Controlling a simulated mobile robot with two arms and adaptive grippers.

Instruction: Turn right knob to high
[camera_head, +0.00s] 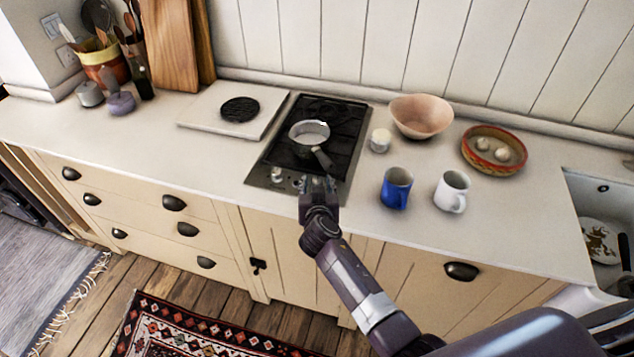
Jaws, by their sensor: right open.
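The black hob (336,118) is set in the white counter, with a steel front strip holding the knobs. The left knob (277,174) shows at the strip's left end. A smaller part, perhaps another knob, shows just left of my gripper. My right gripper (318,184) is over the right part of the strip, open, and hides the right knob's place, so I cannot tell whether it touches the knob or how the knob is set. A small saucepan (309,131) stands on the hob, its dark handle pointing toward my gripper. My left gripper is out of view.
A blue mug (396,188), a white mug (452,191) and a small white jar (379,140) stand right of the hob. A pink bowl (421,116) and a basket (493,150) are farther right. A white board (235,110) lies to the left. The counter's left front is clear.

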